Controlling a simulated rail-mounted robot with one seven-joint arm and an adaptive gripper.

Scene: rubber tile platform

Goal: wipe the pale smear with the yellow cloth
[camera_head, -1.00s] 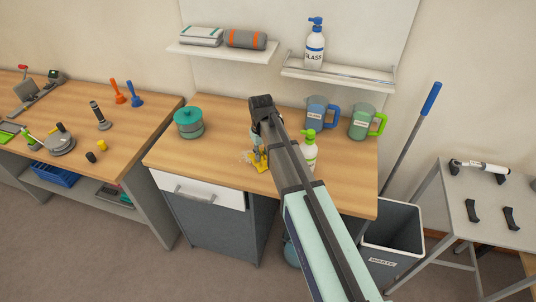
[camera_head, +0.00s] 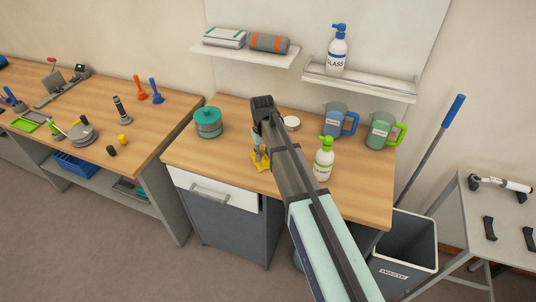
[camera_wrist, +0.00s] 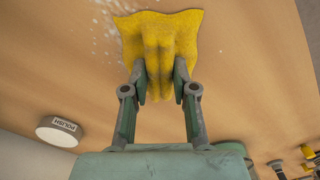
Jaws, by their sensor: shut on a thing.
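The yellow cloth (camera_wrist: 190,28) is pinched in folds between the fingers of my gripper (camera_wrist: 160,80) in the wrist view. Its spread edge lies flat against the wooden worktop. The pale smear (camera_wrist: 107,22) shows as whitish specks on the wood just left of the cloth in the wrist view; any part under the cloth is hidden. In the head view the cloth (camera_head: 262,167) is a small yellow patch under my gripper (camera_head: 260,153), on the worktop right of the teal-lidded pot. My arm hides part of the worktop there, and I cannot make out the smear.
The teal-lidded pot (camera_head: 208,122) stands left. A round tin (camera_head: 291,123) stands behind my arm, also in the wrist view (camera_wrist: 62,131). A green-topped bottle (camera_head: 323,160) stands close right of my arm, with blue (camera_head: 337,119) and green (camera_head: 381,130) jugs beyond. The left-front worktop is clear.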

